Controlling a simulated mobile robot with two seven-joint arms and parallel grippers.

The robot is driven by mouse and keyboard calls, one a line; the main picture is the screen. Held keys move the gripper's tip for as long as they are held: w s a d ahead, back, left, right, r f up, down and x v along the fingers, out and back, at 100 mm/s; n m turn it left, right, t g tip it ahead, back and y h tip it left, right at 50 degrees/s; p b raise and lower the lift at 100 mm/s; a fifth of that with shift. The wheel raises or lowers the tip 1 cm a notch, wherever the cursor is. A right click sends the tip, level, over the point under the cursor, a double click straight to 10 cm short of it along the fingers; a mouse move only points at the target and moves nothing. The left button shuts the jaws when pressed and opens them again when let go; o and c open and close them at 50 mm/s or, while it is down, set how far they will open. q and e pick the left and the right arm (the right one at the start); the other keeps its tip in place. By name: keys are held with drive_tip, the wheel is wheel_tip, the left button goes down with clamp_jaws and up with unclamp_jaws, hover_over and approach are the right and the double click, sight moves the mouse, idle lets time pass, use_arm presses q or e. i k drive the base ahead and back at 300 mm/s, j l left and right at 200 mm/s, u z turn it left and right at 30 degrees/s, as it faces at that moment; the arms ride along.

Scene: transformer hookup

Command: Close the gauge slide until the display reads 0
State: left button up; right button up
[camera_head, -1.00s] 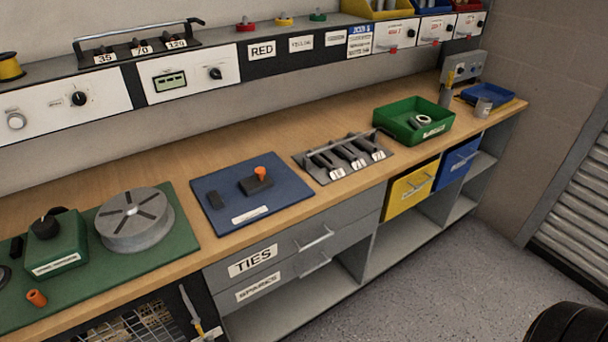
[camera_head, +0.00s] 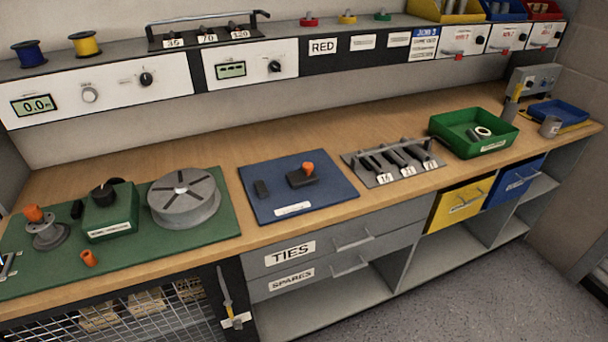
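I cannot tell for certain which part is the gauge slide. A blue board (camera_head: 345,190) on the bench carries a dark block with an orange knob (camera_head: 307,170) and a smaller dark block (camera_head: 261,189); a gap separates the two blocks. A display (camera_head: 230,70) on the white shelf panel shows dash-like marks, too small to read surely. A second display (camera_head: 38,105) at the far left appears to read 0.0 with a small unit. Neither of my grippers is in view.
A green board (camera_head: 190,238) at the left holds a grey reel (camera_head: 184,198) and a green box (camera_head: 108,212). A tool rack (camera_head: 395,162) and a green bin (camera_head: 474,133) stand to the right. Bare wood lies behind the blue board.

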sight(307, 177)
drive_tip(key=i+l+u, duration=0.2)
drive_tip(key=l, duration=0.15)
drive_tip(key=i+l+u, duration=0.25)
drive_tip(key=l+u, duration=0.2)
drive_tip(key=l, duration=0.25)
drive_tip(key=i, duration=0.05)
